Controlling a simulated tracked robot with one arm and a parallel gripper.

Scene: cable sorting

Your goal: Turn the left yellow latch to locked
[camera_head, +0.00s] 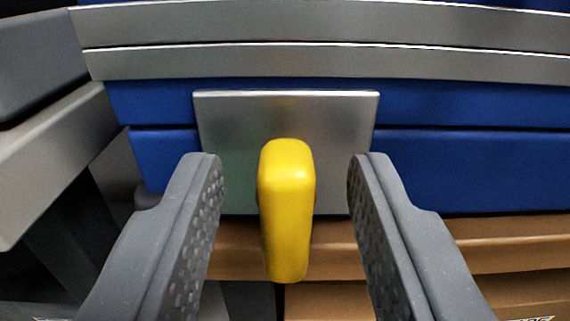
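The yellow latch (287,205) is near the middle of the view, mounted on a square metal plate (230,130). Its handle points down, close to vertical. My gripper (283,175) is open, with one grey finger on each side of the latch. There is a clear gap between the latch and each finger, so neither touches it. Only this one latch is in view. The lower end of the latch hangs below the plate's bottom edge.
The plate sits on a blue panel (470,155) with silver rails (330,40) above. Brown slats (450,245) run below it. A grey frame (50,150) stands at the left edge, beside the left finger.

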